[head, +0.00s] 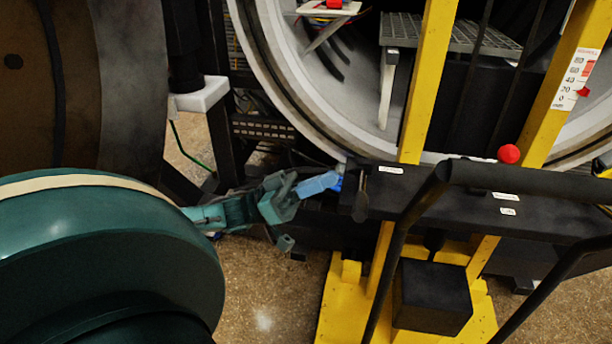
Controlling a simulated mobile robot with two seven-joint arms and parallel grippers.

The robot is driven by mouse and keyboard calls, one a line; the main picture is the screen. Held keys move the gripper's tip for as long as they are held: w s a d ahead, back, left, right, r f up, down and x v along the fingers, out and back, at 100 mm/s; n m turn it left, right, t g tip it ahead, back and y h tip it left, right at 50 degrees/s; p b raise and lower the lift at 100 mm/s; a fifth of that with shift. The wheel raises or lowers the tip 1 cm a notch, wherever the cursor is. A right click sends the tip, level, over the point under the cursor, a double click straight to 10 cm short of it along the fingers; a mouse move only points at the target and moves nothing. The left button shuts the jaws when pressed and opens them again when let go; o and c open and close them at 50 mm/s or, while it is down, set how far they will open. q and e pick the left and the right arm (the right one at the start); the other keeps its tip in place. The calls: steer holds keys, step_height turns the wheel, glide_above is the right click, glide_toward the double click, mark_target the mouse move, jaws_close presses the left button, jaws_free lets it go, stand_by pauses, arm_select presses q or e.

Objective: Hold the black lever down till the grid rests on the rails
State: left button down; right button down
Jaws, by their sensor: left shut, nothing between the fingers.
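The grey grid (462,38) is inside the round furnace opening, partly hidden behind the yellow mast. A pale support (387,92) stands under its left end; I cannot tell whether the grid touches it. A short black lever (360,198) hangs at the left end of the black panel of the yellow lift truck. My left gripper (328,183) is shut and empty, its blue fingertips just left of this lever. I cannot tell whether they touch it. My right gripper is out of view.
The lift truck has a black handle bar (530,178), a red knob (509,154) and a scale with a red pointer (577,82). The pale furnace rim (290,95) curves behind the gripper. The open round door (75,85) is at left. Bare floor (270,290) lies below.

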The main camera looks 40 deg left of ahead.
mark_target(362, 191)
arm_select(q)
steer(key=d, duration=0.1)
steer(key=w+d+f, duration=0.1)
steer(key=w+d+b, duration=0.1)
steer(key=d, duration=0.1)
steer(key=shift+f, duration=0.4)
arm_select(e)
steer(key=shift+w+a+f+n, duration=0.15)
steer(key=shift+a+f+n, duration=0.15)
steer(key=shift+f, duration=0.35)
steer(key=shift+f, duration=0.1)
